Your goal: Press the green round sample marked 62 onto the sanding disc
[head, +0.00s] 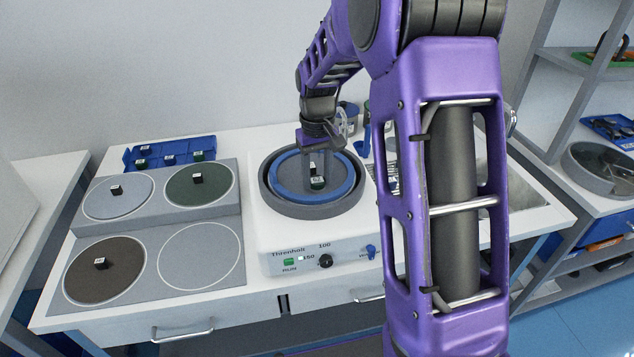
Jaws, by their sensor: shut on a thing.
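The sanding machine's round bowl (348,204) has a blue ring (285,187) inside it and a grey disc within the ring. My gripper (317,175) reaches down over the middle of the disc. It is shut on a small dark green sample (318,183) with a white label on top. The number on the label is too small to read. The sample is at or just above the disc; I cannot tell whether they touch.
Left, a grey stand holds several round discs (200,255), some with small dark labelled pieces. A blue tray (205,142) with labelled pieces lies behind. The machine's front has a green button (289,262) and black knob (326,261). My arm hides the right side.

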